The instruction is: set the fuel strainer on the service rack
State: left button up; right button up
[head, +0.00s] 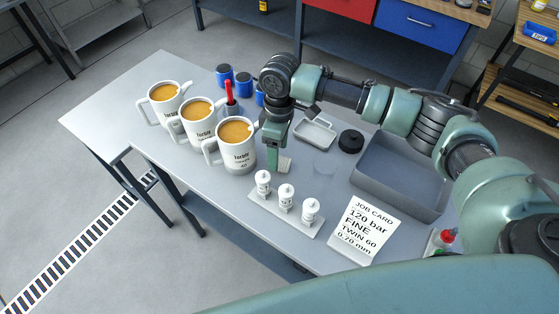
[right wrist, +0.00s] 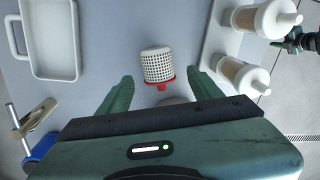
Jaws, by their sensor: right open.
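A small white perforated strainer with a red end lies between the spread fingers of my right gripper (right wrist: 160,80) in the right wrist view (right wrist: 157,65). In the head view the strainer (head: 285,164) lies on the table just right of the right gripper (head: 272,162). That gripper is open, points down and holds nothing. A pale rack-like base (head: 262,212) holds three white capped cylinders in the head view; two of them show at the right of the wrist view (right wrist: 262,18). I cannot tell for sure which thing is the service rack. My left gripper is not in view.
Three large mugs (head: 233,143) stand left of the gripper, close to it. Blue cups (head: 243,84), a white tray (head: 315,134), a black round piece (head: 350,140), a grey bin (head: 397,190) and a job card (head: 365,230) are also on the table. The left table end is clear.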

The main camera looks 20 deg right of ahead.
aim_at(281, 159)
jog(key=shift+s+d+f, duration=0.15)
jog(key=shift+d+f, duration=0.05)
jog(key=shift+f, duration=0.45)
jog(key=shift+s+d+f, duration=0.15)
jog(key=shift+f, duration=0.95)
jog(key=shift+a, duration=0.1)
grip_shut()
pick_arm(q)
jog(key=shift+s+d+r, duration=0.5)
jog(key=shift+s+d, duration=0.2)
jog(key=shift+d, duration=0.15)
